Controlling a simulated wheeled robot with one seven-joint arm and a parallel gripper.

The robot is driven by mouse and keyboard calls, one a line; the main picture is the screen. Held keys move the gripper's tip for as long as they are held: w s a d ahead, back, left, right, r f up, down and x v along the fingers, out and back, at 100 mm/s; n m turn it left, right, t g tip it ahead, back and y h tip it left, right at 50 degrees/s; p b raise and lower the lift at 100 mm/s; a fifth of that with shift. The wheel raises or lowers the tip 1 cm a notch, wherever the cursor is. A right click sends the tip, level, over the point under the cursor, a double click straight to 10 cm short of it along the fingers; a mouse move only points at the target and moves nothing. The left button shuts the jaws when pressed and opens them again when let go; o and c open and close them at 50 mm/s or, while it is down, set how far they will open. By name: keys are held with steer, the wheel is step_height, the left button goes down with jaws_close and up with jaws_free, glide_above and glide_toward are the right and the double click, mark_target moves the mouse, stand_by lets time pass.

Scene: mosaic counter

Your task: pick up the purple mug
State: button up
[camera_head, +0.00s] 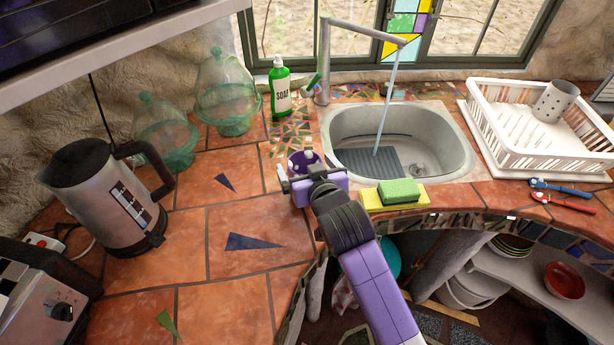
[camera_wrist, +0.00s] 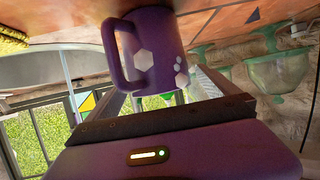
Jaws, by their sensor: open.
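The purple mug (camera_head: 304,157) stands on the tiled counter left of the sink, partly hidden behind my gripper in the head view. In the wrist view the mug (camera_wrist: 155,50) shows pale hexagon marks, with its handle on the left side of the picture. My gripper (camera_head: 303,172) is open and right at the mug. In the wrist view its fingers (camera_wrist: 160,95) reach up on either side of the mug's body. Whether they touch it cannot be told.
A green soap bottle (camera_head: 280,88) and glass domes (camera_head: 226,95) stand behind. The sink (camera_head: 440,125) with running tap is to the right, a sponge (camera_head: 398,190) at its front edge. A kettle (camera_head: 110,200) stands left. The tiles between kettle and mug are mostly clear.

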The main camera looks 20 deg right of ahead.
steer(key=shift+w, duration=0.1)
steer(key=c, duration=1.8)
steer(key=shift+o, duration=0.2)
